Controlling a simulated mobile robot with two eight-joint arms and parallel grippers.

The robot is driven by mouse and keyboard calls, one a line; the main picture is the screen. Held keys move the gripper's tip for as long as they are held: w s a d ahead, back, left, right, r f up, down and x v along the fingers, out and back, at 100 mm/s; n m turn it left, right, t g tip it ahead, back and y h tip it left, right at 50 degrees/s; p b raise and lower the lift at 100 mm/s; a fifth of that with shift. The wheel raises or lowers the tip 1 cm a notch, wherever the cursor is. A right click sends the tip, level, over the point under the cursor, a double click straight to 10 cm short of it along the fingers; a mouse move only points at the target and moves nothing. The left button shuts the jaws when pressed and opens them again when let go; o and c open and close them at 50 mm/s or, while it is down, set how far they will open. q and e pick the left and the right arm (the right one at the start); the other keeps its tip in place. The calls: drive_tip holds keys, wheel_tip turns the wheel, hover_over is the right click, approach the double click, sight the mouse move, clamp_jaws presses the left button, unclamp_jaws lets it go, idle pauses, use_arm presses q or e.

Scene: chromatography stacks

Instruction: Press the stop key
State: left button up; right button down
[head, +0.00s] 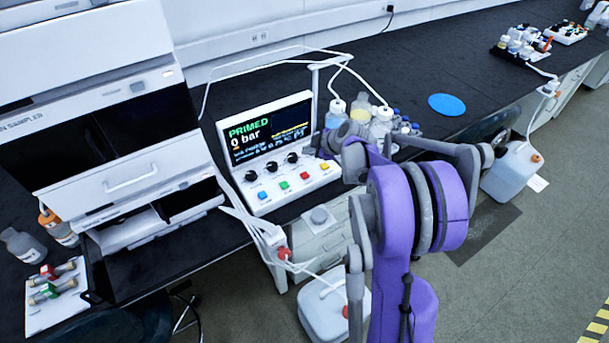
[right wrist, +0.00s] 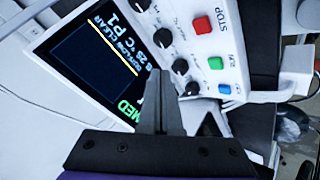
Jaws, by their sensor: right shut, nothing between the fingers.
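The red stop key (right wrist: 202,24), with STOP printed beside it, is at the top of the right wrist view on the white control panel. In the head view the red key (head: 304,175) sits between a green key (head: 284,185) and a yellow key (head: 325,166). My right gripper (right wrist: 160,85) is shut and empty. In the right wrist view its fingers overlap the screen's edge near the black knobs, left of and below the red key. Whether they touch the panel cannot be told. My left gripper is not in view.
The panel's screen (head: 265,130) reads PRIMED, 0 bar. Bottles (head: 381,122) with tubing stand behind and right of the panel. A tall white sampler (head: 130,185) stands left. A blue disc (head: 446,104) lies on the black bench, with free bench beyond it.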

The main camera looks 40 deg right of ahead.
drive_tip(key=b, duration=0.4)
hover_over(308, 176)
wheel_tip(308, 176, down, 7)
drive_tip(key=shift+f, duration=0.1)
use_arm(q)
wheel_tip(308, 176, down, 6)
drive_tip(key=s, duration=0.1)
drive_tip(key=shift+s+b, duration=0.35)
drive_tip(key=shift+b, duration=0.05)
use_arm(e)
drive_tip(key=shift+f, duration=0.5)
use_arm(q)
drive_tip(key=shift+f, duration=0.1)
use_arm(e)
drive_tip(key=shift+f, duration=0.1)
idle(0.4)
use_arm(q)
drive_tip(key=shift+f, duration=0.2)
use_arm(e)
drive_tip(key=shift+f, duration=0.3)
